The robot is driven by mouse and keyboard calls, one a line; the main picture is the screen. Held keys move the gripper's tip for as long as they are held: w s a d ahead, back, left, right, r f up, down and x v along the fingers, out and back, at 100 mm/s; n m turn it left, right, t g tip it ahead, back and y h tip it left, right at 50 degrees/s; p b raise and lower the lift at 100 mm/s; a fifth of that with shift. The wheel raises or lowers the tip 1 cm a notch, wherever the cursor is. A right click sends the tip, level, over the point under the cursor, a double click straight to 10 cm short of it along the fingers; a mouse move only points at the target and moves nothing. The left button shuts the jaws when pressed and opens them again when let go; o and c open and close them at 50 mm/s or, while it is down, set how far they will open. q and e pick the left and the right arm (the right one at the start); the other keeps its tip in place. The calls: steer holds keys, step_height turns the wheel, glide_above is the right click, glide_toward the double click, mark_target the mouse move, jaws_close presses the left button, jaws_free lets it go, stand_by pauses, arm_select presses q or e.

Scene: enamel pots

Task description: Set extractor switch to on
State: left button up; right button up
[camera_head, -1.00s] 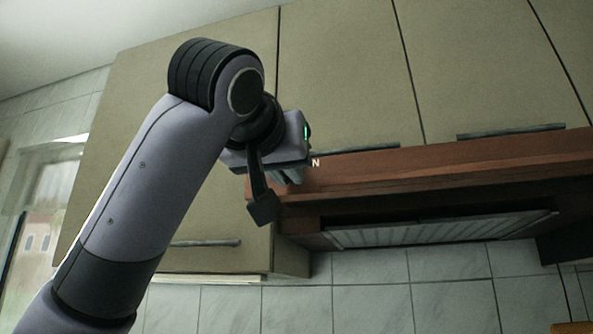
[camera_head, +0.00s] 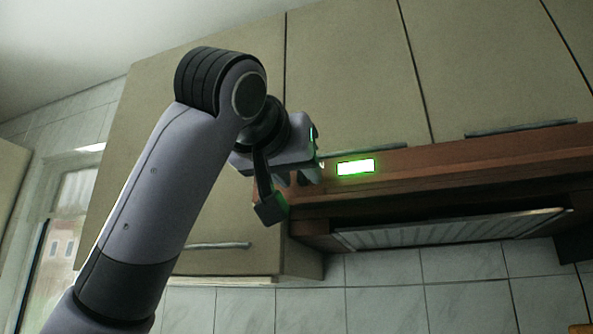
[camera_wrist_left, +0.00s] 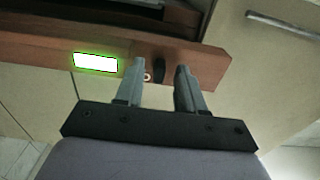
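The extractor hood has a wooden front board (camera_head: 450,170) beneath the wall cabinets. A bright white panel with a green glowing edge (camera_head: 355,167) is lit on this board; it also shows in the left wrist view (camera_wrist_left: 95,62). A dark upright knob (camera_wrist_left: 159,70), seemingly the switch, is on the board to the right of the lit panel in the wrist view, with a small pale ring beside it. My left gripper (camera_wrist_left: 161,72) is open, its fingers apart around the knob. In the head view my left gripper (camera_head: 312,170) is at the board's left end, hiding the knob.
Closed beige cabinets (camera_head: 350,80) with bar handles (camera_head: 520,129) rise directly above the board. The slatted hood underside (camera_head: 450,230) lies below it, with a tiled wall underneath. A window is at the far left.

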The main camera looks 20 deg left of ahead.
arm_select(q)
steer(key=s+b, duration=0.2)
steer(key=s, duration=0.5)
steer(key=shift+b, duration=0.3)
steer(key=shift+s, duration=0.1)
stand_by(0.3)
